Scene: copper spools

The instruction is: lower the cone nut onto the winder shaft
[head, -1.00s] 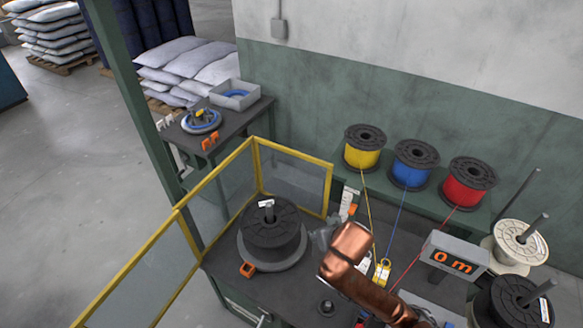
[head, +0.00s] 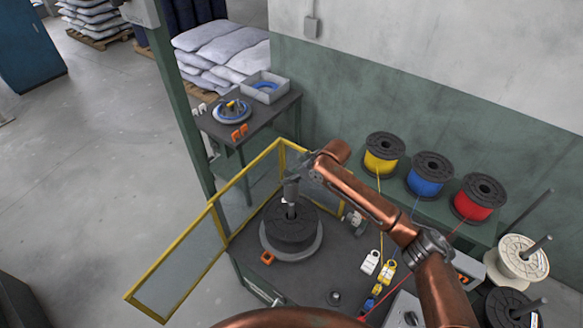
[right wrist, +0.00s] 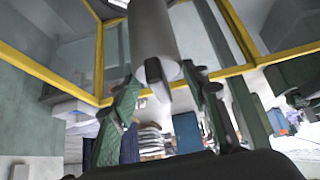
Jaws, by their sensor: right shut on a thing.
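My right gripper (head: 291,193) hangs over the black spool (head: 290,230), in line with the winder shaft (head: 291,211) that rises from its centre. In the right wrist view the two dark green-tipped fingers (right wrist: 161,92) flank a grey piece. I cannot tell whether nut and shaft touch. My left gripper is out of view.
A yellow-framed guard (head: 230,185) stands behind and left of the winder. An orange piece (head: 268,258) lies by the spool and a dark round fitting (head: 334,298) is on the bench. Yellow (head: 383,154), blue (head: 429,174) and red (head: 479,198) spools stand at right.

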